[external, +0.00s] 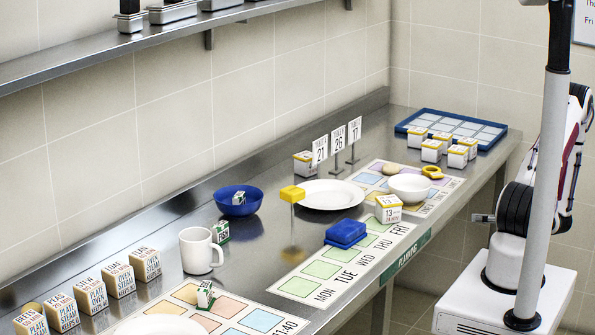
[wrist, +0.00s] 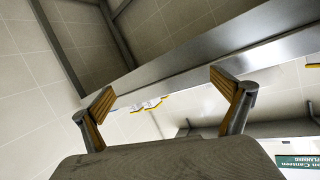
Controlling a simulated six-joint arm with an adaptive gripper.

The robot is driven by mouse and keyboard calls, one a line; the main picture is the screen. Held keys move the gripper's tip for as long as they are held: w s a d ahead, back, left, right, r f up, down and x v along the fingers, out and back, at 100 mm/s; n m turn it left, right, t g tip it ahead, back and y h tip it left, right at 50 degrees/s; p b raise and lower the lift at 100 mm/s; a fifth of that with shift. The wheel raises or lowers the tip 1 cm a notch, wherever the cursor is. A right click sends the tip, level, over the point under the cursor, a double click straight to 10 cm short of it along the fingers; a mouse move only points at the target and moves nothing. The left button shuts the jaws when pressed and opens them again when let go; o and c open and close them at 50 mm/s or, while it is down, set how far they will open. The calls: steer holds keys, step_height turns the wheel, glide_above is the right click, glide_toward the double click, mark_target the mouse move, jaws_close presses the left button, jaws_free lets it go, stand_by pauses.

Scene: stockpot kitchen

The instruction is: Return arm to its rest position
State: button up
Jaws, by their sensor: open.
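My gripper (wrist: 165,92) shows in the wrist view with its two yellow-padded fingers spread wide apart. It is open, and nothing is between the fingers. Behind them the wrist view shows tiled wall and a steel edge, with a few small white and yellow things far off. In the external view my arm is folded upright at the right, over its white base and beside the counter.
The steel counter (external: 265,262) holds a blue bowl (external: 238,200), a white mug (external: 200,251), a white plate (external: 331,195), a blue block (external: 346,233), a blue tray (external: 405,126) and several labelled blocks. The grey post (external: 541,200) stands in front of my arm. A shelf (external: 120,38) runs along the wall.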

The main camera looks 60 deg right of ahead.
steer(key=w+d+r+g+h, duration=0.2)
steer(key=w+d+r, duration=0.5)
steer(key=d+r, duration=0.1)
steer(key=w+a+r+n+g+y, duration=0.1)
steer(key=w+a+r+n+g, duration=0.25)
steer(key=w+a+r, duration=0.95)
steer(key=s+a+r+n+y, duration=0.15)
steer(key=a+r, duration=0.25)
steer(key=a, duration=0.7)
steer(key=s+a+r+y, duration=0.1)
steer(key=s+a+r, duration=0.25)
steer(key=a, duration=0.75)
steer(key=s+a+r+n+g+y, duration=0.1)
steer(key=s+a+y, duration=0.3)
steer(key=s+a, duration=0.9)
steer(key=a+n+g, duration=0.1)
steer(key=a, duration=0.2)
steer(key=shift+a+r, duration=0.15)
steer(key=shift+r, duration=0.1)
